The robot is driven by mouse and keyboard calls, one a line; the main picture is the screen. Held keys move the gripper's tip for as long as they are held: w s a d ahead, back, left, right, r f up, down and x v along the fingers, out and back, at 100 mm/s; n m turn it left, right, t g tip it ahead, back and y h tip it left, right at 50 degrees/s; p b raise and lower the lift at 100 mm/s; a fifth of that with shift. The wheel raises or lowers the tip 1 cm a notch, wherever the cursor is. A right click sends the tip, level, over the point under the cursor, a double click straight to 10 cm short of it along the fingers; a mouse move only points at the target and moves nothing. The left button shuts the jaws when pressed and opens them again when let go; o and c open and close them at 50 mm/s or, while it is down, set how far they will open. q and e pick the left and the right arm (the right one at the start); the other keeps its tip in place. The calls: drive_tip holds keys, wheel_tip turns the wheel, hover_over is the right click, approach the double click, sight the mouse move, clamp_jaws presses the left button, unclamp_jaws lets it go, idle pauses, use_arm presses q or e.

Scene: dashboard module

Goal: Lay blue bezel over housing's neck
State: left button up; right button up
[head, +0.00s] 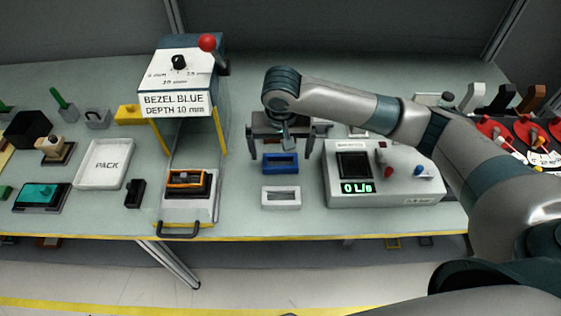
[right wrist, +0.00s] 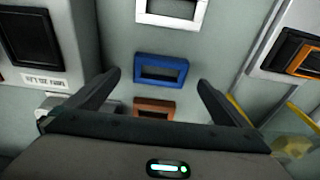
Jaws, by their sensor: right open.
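The blue bezel (head: 281,164) is a rectangular frame lying flat on the table, between the press and the grey test box. It also shows in the right wrist view (right wrist: 161,69), ahead of the fingertips. My right gripper (head: 281,150) is open and empty above the table near the blue bezel, its two fingers spread wider than the bezel. The housing (head: 187,184) is a dark block on the sliding tray of the press, with an orange frame (head: 187,178) around its top. In the right wrist view the housing (right wrist: 303,54) shows at the right edge. My left gripper is not in view.
A white bezel (head: 281,196) lies in front of the blue one, and a brown bezel (right wrist: 154,108) lies behind it. The press (head: 182,75) reads "BEZEL BLUE DEPTH 10 mm". The test box (head: 383,172) stands right, and the PACK tray (head: 104,164) left.

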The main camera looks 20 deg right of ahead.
sight(281, 157)
drive_tip(key=f+p, duration=0.1)
drive_tip(key=f, duration=0.2)
drive_tip(key=shift+w+d+f+p, duration=0.1)
drive_tip(key=shift+w+f+p, duration=0.2)
drive_tip(key=shift+w+p, duration=0.1)
drive_tip(key=shift+f, duration=0.6)
drive_tip(key=c, duration=1.1)
